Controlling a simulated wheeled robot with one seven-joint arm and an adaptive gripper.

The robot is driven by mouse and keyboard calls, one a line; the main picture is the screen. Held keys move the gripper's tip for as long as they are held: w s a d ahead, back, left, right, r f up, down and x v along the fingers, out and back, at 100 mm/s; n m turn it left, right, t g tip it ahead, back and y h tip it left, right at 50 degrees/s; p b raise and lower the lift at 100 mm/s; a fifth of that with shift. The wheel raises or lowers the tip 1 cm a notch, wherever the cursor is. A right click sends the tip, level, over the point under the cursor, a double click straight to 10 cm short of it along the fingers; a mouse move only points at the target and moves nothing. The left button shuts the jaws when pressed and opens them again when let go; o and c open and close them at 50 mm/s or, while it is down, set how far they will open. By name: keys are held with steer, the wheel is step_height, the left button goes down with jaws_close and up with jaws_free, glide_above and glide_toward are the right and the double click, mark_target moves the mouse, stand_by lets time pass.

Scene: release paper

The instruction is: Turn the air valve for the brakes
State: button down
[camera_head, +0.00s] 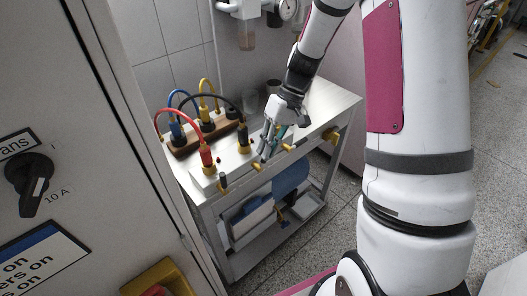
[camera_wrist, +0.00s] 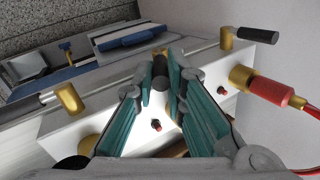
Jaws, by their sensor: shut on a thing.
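My gripper (camera_head: 266,150) is at the front edge of the metal cart, pointing down. In the wrist view, the teal-padded fingers of my gripper (camera_wrist: 160,84) are closed around a black valve handle (camera_wrist: 160,72) with brass behind it. The fingers cover part of this handle, so its exact turn is hard to tell. A second valve (camera_wrist: 258,36) with a brass body and a black handle sticks out to the right in the wrist view, apart from my fingers. I cannot read any label that names the brake valve.
The cart (camera_head: 345,104) carries a white box with red (camera_head: 206,155), blue, yellow and black hoses close to my gripper. A grey cabinet (camera_head: 95,130) with a black rotary switch (camera_head: 30,184) stands at the left. Speckled floor is open at the right.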

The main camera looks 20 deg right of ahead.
mark_target(262, 166)
steer(key=shift+w+d+f+g+y+b, duration=0.2)
steer(key=shift+d+f+g+y+b, duration=0.25)
steer(key=shift+y, duration=0.6)
steer(key=shift+w+d+f+g+y+b, duration=0.15)
steer(key=shift+d+f+g+y+b, duration=0.15)
steer(key=shift+d+f+y+b, duration=0.5)
steer(key=shift+w+d+f+g+y+b, duration=0.1)
steer(key=shift+w+d+g+y+b, duration=0.2)
steer(key=shift+y, duration=0.95)
steer(key=shift+s+a, duration=0.1)
steer(key=shift+a, duration=0.05)
steer(key=c, duration=1.6)
jaws_free()
steer(key=v, duration=1.2)
steer(key=shift+f, duration=0.1)
